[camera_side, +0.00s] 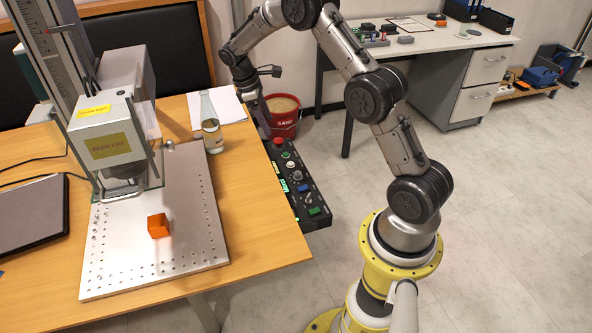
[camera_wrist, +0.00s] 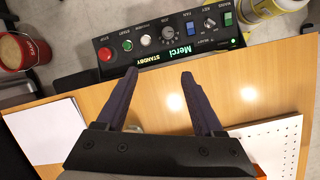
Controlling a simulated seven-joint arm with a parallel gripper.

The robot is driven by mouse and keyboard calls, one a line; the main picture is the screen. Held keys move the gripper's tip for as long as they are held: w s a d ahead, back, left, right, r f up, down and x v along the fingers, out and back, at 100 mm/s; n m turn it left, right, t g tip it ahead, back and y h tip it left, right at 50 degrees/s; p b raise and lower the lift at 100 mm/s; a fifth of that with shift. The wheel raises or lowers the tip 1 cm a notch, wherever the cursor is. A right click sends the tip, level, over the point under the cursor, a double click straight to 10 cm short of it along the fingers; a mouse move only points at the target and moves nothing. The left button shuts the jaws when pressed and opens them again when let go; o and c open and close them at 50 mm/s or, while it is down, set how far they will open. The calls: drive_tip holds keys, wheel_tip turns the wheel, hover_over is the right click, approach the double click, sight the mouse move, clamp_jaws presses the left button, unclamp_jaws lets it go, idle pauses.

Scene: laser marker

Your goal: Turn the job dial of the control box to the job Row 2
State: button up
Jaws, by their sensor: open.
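The black control box (camera_side: 308,199) runs along the right edge of the wooden table in the side view. In the wrist view the control box (camera_wrist: 100,71) lies upside down across the top, with its display reading "Merci" and "STANDBY". The job dial (camera_wrist: 168,32) seems to be the round grey knob near the middle of its panel; its pointer setting is too small to read. My gripper (camera_wrist: 158,73) is open, with nothing visible held between its fingers. The fingertips appear short of the panel in the picture. In the side view my gripper (camera_side: 263,123) is near the box's far end.
A glass bottle (camera_side: 211,137) stands on the table near my gripper. A red bucket (camera_side: 284,128) is behind the box. An orange cube (camera_side: 158,226) sits on the metal plate (camera_side: 190,205).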

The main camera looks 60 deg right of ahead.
drive_tip(key=g, duration=0.2)
approach(298, 173)
drive_tip(key=shift+t+y, duration=0.3)
drive_tip(key=shift+y, duration=0.1)
drive_tip(key=x, duration=0.8)
drive_tip(key=shift+s+d+f, duration=0.15)
drive_tip(key=shift+s+d, duration=0.15)
drive_tip(key=shift+d, duration=0.1)
drive_tip(key=shift+m, duration=0.3)
clamp_jaws()
